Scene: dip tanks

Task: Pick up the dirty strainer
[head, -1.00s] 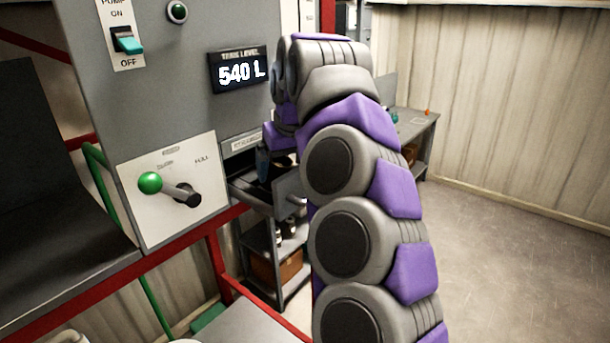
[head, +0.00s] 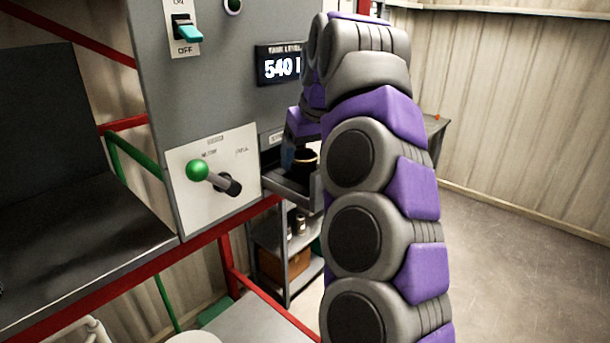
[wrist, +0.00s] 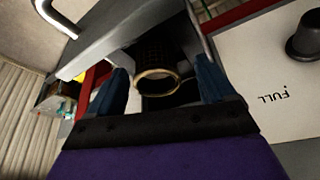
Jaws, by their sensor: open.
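The strainer (wrist: 156,86), a dark mesh cylinder with a tan ring at its end, sits in an open grey drawer (wrist: 135,38) beneath the control panel. In the wrist view it lies between and beyond the two blue fingers of my gripper (wrist: 165,85), which are apart. I cannot tell whether either finger touches it.
Red frame bars (head: 110,283) run below. A shelf with a brown box (head: 285,263) stands under the drawer. Open floor (head: 520,270) lies to the right.

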